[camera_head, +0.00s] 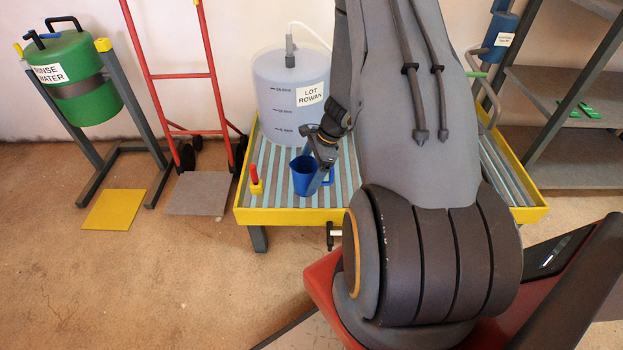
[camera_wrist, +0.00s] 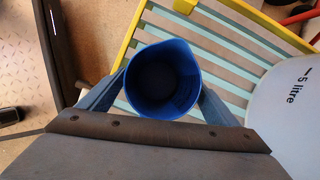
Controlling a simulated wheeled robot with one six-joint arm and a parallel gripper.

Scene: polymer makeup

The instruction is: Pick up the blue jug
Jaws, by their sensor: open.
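The blue jug (camera_head: 301,177) stands upright on the slatted, yellow-edged stand (camera_head: 283,216), in front of the large translucent tank. In the wrist view I look down into the open mouth of the jug (camera_wrist: 163,92). My gripper (camera_head: 316,172) is lowered at the jug and partly covers its right side in the head view. In the wrist view, one finger of my gripper (camera_wrist: 160,98) is on each side of the jug. The fingers are open; whether either touches the jug cannot be told. The fingertips are hidden beside the jug.
The tank (camera_head: 278,90) labelled "LOT ROWAN" stands close behind the jug. A small red-handled yellow item (camera_head: 256,182) sits left of the jug. A green drum (camera_head: 80,85), a red hand truck (camera_head: 152,77) and grey shelves (camera_head: 560,90) stand farther away. Floor at left is mostly clear.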

